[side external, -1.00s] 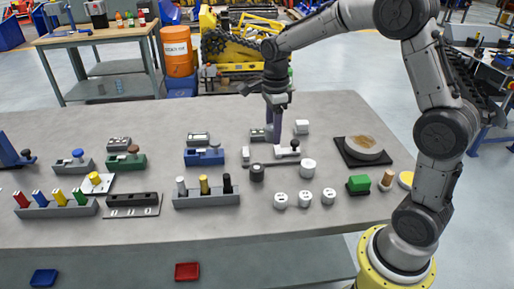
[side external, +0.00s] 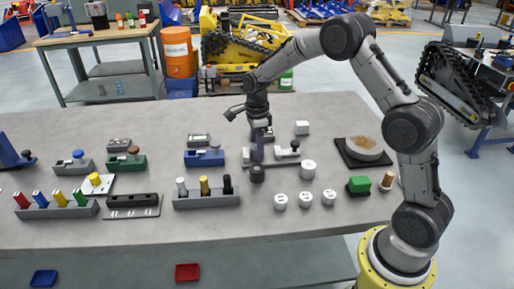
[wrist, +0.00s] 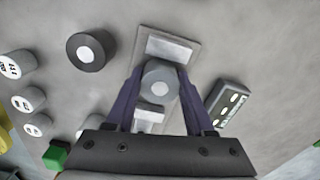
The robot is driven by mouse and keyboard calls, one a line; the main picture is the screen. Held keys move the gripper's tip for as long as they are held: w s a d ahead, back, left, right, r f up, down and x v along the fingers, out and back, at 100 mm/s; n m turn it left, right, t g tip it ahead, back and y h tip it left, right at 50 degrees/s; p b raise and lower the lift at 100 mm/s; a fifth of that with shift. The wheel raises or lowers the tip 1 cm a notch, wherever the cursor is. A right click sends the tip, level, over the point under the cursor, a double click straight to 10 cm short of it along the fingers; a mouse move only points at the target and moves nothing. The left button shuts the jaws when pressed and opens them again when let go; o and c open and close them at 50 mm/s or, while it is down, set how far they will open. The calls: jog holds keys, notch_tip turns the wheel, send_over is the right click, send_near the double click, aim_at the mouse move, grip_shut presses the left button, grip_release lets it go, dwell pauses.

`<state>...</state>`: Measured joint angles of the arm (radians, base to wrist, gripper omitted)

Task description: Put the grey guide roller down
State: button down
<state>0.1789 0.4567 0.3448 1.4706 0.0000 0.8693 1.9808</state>
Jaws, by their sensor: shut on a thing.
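My gripper (wrist: 162,100) is shut on the grey guide roller (wrist: 160,82), a short grey cylinder with a pale round centre, seen end-on between the dark purple fingers in the wrist view. The roller is over the grey plate (wrist: 190,29), between its two pale blocks (wrist: 170,47). I cannot tell whether it touches the plate. In the side view my gripper (side external: 257,155) points down at the plate (side external: 290,162), and the fingers hide the roller.
A dark roller (side external: 257,174) stands close in front of my gripper. A white cylinder (side external: 308,169) and several white capped pieces (side external: 304,199) stand to the right. A grey box with pale ovals (wrist: 228,103) lies close by. Bare tabletop (side external: 330,240) lies along the front.

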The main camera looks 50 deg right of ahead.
jog(key=shift+f, duration=0.1)
jog(key=shift+c, duration=1.3)
grip_release()
